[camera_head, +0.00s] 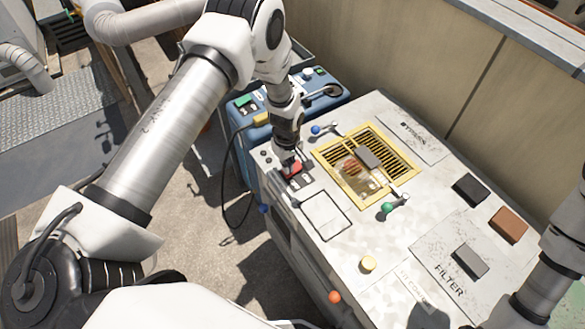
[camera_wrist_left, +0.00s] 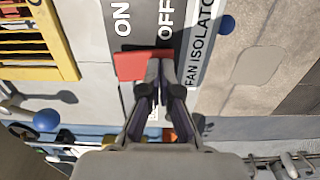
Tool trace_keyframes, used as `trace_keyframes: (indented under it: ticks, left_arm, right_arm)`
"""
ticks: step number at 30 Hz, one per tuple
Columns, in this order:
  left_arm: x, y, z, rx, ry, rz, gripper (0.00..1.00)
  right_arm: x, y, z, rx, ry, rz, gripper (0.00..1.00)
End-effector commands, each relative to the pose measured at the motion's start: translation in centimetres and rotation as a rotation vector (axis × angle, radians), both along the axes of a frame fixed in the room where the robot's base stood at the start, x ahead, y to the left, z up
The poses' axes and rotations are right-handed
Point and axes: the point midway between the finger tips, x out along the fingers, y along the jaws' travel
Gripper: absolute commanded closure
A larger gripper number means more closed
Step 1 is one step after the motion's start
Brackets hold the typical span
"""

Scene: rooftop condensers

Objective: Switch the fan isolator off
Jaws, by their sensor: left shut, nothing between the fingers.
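The fan isolator is a grey plate with ON and OFF in white letters and a red switch (camera_wrist_left: 130,65), beside a white strip reading FAN ISOLATOR (camera_wrist_left: 199,45). In the head view the red switch (camera_head: 294,170) is near the left edge of the white unit's top, partly hidden by my left gripper (camera_head: 287,160). In the left wrist view my left gripper (camera_wrist_left: 160,68) is shut and empty, its fingertips over the red switch's OFF-side end. I cannot tell whether they touch it. My right arm enters at lower right; its gripper is out of view.
A blue case (camera_head: 240,140) stands behind. A beige wall (camera_head: 420,50) bounds the far side.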

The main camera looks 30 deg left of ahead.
Motion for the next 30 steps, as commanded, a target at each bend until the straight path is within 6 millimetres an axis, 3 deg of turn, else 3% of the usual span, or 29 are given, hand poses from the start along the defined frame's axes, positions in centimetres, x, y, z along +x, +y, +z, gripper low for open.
trace_keyframes:
  ticks: [23,30]
  left_arm:
    - [0.0,0.0,6.8,0.000,0.000,0.000,1.00]
    - [0.0,0.0,7.0,0.000,0.000,0.000,1.00]
  right_arm:
    - [0.0,0.0,5.0,0.000,0.000,0.000,0.60]
    - [0.0,0.0,5.0,0.000,0.000,0.000,0.60]
